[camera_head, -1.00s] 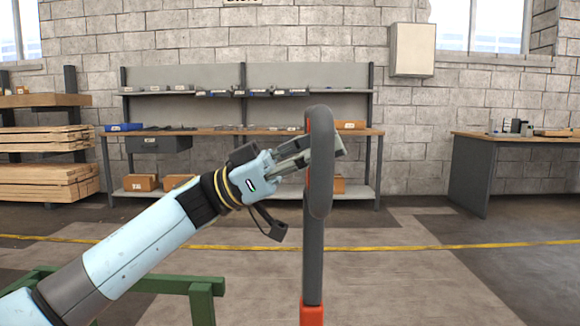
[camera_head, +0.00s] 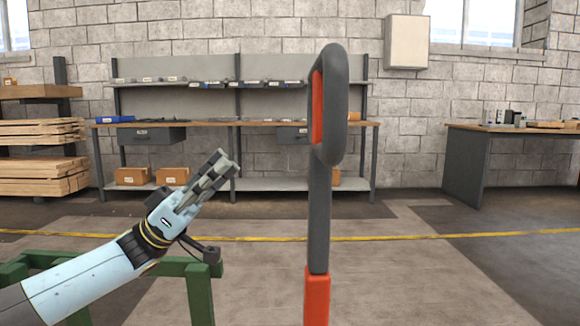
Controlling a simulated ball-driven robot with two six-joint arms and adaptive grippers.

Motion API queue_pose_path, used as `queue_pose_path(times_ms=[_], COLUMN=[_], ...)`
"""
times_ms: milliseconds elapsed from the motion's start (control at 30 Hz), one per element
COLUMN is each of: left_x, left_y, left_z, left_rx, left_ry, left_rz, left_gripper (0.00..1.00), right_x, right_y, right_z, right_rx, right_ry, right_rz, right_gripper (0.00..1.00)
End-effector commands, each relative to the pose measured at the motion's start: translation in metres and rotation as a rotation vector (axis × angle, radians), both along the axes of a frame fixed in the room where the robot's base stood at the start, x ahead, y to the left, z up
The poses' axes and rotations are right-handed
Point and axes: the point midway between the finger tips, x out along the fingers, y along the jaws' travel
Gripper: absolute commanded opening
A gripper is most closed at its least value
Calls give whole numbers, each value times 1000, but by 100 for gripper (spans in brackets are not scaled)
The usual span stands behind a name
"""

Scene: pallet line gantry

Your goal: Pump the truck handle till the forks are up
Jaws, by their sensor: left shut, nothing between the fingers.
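The truck handle (camera_head: 319,215) stands upright in the middle of the head view. It has a dark grey looped grip at the top with a red inner part, and a red lower shaft (camera_head: 317,298). My left gripper (camera_head: 222,163) is to the left of the handle, clear of it, with its fingers together and empty, pointing up and right. The forks and the truck's body are out of view. My right gripper is not in view.
A green frame (camera_head: 195,285) stands low at the left, close to my left arm. A workbench (camera_head: 250,124) with shelves is against the back wall. Stacked timber (camera_head: 40,175) is at left, another table (camera_head: 465,165) at right. The floor right of the handle is clear.

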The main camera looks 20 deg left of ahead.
Motion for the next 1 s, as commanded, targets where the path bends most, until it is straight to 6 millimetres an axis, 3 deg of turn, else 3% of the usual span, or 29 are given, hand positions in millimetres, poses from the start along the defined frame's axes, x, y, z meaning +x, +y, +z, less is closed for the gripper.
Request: queue_pose_path(times_ms=[33,100,200,367,800,1000], left_x=[4,8,10,14,42,54], left_y=[4,7,6,-4,-62,-86], left_z=[-18,-28,-30,-16,45,42], left_rx=[-15,-30,-31,-29,-32,-32], left_ry=[11,19,15,10,11,13], left_rz=[4,11,10,8,8,8], left_gripper=[0,0,0,0,0,0], right_x=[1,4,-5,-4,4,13], right_y=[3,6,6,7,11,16], right_z=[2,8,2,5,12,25], right_rx=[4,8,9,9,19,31], right_ry=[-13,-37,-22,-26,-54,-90], right_rz=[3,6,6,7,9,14], right_gripper=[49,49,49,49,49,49])
